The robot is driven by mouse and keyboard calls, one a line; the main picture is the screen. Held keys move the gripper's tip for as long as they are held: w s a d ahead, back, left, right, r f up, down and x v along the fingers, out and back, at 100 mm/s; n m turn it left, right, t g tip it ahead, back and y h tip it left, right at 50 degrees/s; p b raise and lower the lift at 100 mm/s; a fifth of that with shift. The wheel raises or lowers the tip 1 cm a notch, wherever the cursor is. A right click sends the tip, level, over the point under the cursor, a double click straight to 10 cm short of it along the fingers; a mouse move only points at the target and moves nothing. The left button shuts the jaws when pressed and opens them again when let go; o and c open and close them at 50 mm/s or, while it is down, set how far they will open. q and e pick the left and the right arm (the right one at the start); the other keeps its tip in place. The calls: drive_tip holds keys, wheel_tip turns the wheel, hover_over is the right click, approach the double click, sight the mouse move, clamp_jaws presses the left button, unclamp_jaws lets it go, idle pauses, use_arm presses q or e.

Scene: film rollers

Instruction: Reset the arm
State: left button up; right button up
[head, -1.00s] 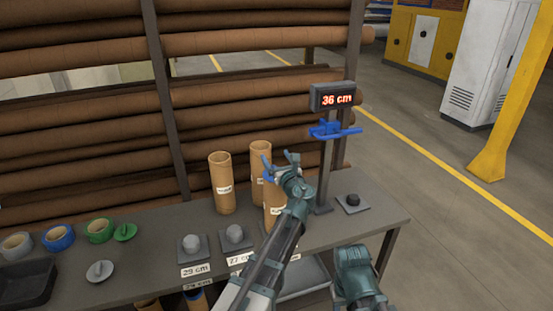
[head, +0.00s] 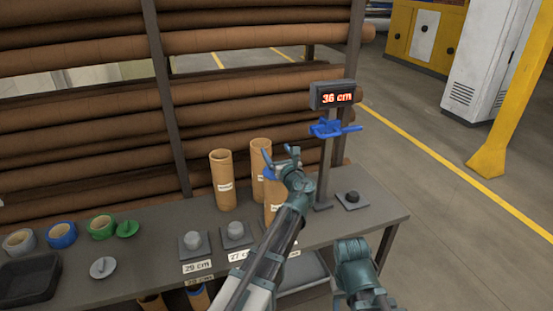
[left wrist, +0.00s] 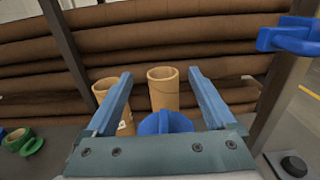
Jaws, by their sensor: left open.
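Two more open tubes stand upright behind, one left (head: 222,180) and one (head: 259,160) partly behind the gripper. Part of my right arm shows at lower right; its fingers are out of view.
A gauge reading 36 cm (head: 331,96) with a blue cradle (head: 335,129) stands close right of my left gripper. The bench (head: 375,213) holds tape rolls (head: 62,235), a dark tray (head: 28,280) and grey knobs on plates (head: 195,241). Racked brown rolls stand behind.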

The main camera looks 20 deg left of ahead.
use_arm(q)
drive_tip(key=s+a+f+n+g+h, duration=0.2)
drive_tip(key=s+f+n+g, duration=0.3)
drive_tip(key=s+f+n, duration=0.4)
drive_tip(key=s+a+f+n+g+h, duration=0.2)
drive_tip(key=s+f+n+g, duration=0.3)
drive_tip(key=s+f+n, duration=0.5)
drive_tip(key=s+d+f+n+g+h, duration=0.3)
drive_tip(key=s+d+n+g+h, duration=0.1)
drive_tip(key=s+d, duration=1.2)
drive_tip(key=d+n+g, duration=0.1)
drive_tip(key=d+n, duration=0.1)
drive_tip(key=d, duration=0.2)
drive_tip(key=shift+s+h, duration=0.15)
drive_tip(key=shift+h, duration=0.25)
